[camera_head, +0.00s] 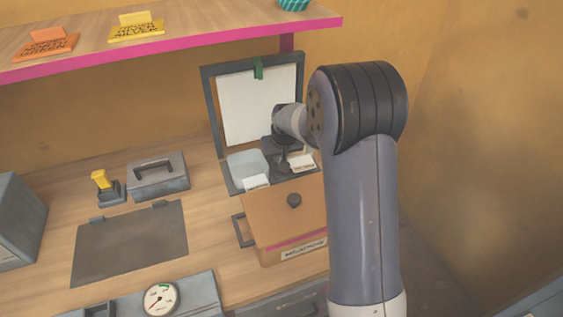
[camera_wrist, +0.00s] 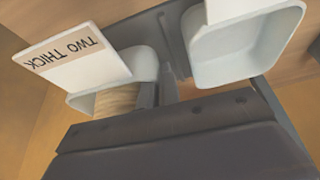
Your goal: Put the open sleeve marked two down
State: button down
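A pale open sleeve (camera_wrist: 142,62) with an upside-down card reading "TWO THICK" (camera_wrist: 72,54) shows in the wrist view. A light brown, stack-like thing (camera_wrist: 117,101) is partly visible in it. In the head view my gripper (camera_head: 284,158) is low beside the sleeve's card (camera_head: 302,163), and my wrist hides most of that sleeve. In the wrist view my dark gripper (camera_wrist: 158,95) is right beside the sleeve. I cannot tell whether its fingers are closed on it or whether the sleeve is raised. A second pale open sleeve (camera_wrist: 246,48) stands to the right; its inside looks empty.
The second sleeve (camera_head: 246,163) is at the left in the head view. Behind stands an upright framed white panel (camera_head: 245,107) with a green clip. A brown box (camera_head: 275,222) with a knob is in front. A grey case (camera_head: 158,176) and dark mat (camera_head: 130,242) lie left.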

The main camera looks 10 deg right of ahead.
notch_tip(320, 180, up, 8)
jog(key=shift+f, duration=0.2)
notch_tip(320, 180, up, 7)
jog(key=p, duration=0.2)
jog(key=shift+f+p, duration=0.15)
jog(key=shift+p, duration=0.25)
